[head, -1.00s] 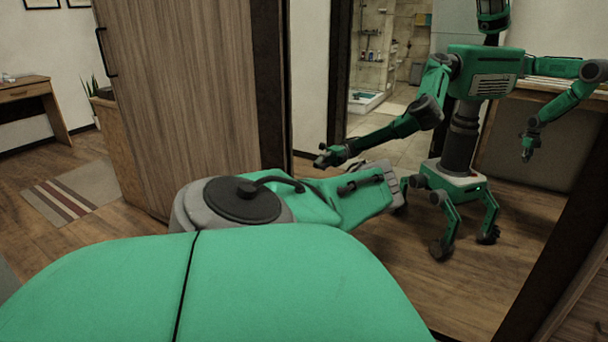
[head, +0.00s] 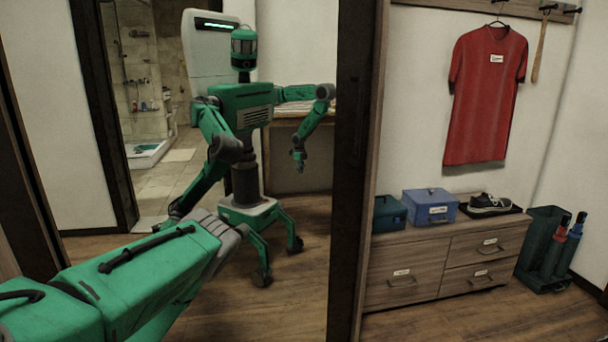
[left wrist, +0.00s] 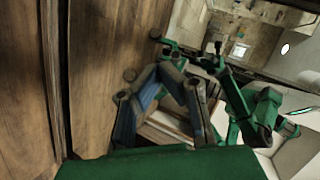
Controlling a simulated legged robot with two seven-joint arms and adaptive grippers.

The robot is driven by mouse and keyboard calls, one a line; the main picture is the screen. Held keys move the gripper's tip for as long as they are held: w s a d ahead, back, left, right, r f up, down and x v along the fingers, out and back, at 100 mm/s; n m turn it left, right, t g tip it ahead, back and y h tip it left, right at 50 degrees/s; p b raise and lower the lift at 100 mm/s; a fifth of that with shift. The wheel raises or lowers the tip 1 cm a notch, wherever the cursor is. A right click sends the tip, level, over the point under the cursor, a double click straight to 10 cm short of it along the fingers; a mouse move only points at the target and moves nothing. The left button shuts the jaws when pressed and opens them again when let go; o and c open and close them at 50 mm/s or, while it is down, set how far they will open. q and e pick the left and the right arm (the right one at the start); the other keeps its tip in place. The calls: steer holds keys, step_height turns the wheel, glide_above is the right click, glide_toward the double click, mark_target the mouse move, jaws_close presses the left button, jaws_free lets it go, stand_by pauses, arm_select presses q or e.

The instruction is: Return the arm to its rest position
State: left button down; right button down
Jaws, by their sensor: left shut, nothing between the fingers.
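My left arm comes in from the lower left in the head view and reaches toward a tall dark-framed opening or mirror; its gripper is hidden there beyond the forearm. In the left wrist view my left gripper (left wrist: 166,66) shows its bent grey-blue fingers, shut and empty, pointing toward a green robot. That green legged robot (head: 240,110), in the head view, stands inside the frame with its arms bent and looks like my own reflection. My right gripper is not directly in view.
A dark frame post (head: 358,150) stands right of the arm. Beyond it is a wooden drawer chest (head: 440,265) with a blue box (head: 430,205), a teal box (head: 388,213) and a shoe (head: 490,203). A red shirt (head: 487,95) hangs above. Floor (head: 455,318) is clear in front.

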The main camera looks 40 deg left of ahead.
arm_select(q)
steer(key=w+d+f+n+g+h+p, duration=0.1)
steer(key=w+d+h, duration=0.25)
steer(key=d, duration=0.95)
steer(key=w+d+f+g+h+p, duration=0.15)
steer(key=d+h, duration=0.25)
steer(key=d, duration=0.9)
steer(key=s+d+r+g+h, duration=0.1)
steer(key=s+d+r+h, duration=0.1)
steer(key=d, duration=0.6)
steer(key=s+d+r+g+h+p, duration=0.1)
steer(key=s+d+r+h, duration=0.1)
steer(key=d+r, duration=0.3)
steer(key=d, duration=0.4)
steer(key=shift+s+d+m, duration=0.25)
steer(key=shift+d+m, duration=0.05)
steer(key=shift+m, duration=0.1)
steer(key=shift+a+r, duration=0.1)
steer(key=shift+d, duration=0.2)
